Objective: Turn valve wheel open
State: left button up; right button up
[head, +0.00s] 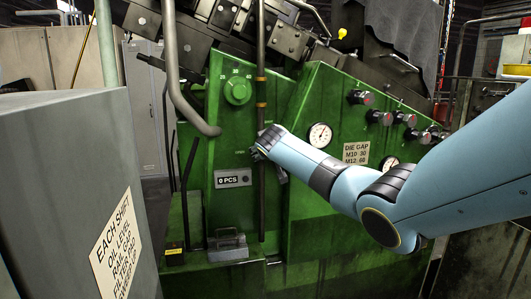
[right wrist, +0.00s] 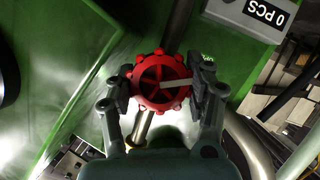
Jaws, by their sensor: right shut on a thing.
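The valve wheel (right wrist: 161,82) is a small red handwheel with a knobbed rim, seen in the right wrist view in front of a metal pipe. My right gripper (right wrist: 163,84) is shut on it, with one finger at each side of the rim. In the head view my right gripper (head: 268,146) reaches the vertical pipe on the green machine, and the arm hides the wheel there. A pale strip crosses the wheel's face in the right wrist view. My left gripper does not show.
The green machine (head: 300,215) carries a round green dial (head: 238,90), a counter reading 0 PCS (head: 233,178), a gauge (head: 320,135) and several knobs. A grey cabinet with a sign (head: 116,245) stands close at the left. A thick grey pipe (head: 172,70) bends near the wheel's pipe.

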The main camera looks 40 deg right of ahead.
jog(key=shift+f+n, duration=0.2)
jog(key=shift+n, duration=0.1)
dwell(0.4)
jog(key=o, duration=1.2)
jog(key=shift+r, duration=0.15)
jog(key=v, duration=1.2)
jog(key=shift+a, duration=0.1)
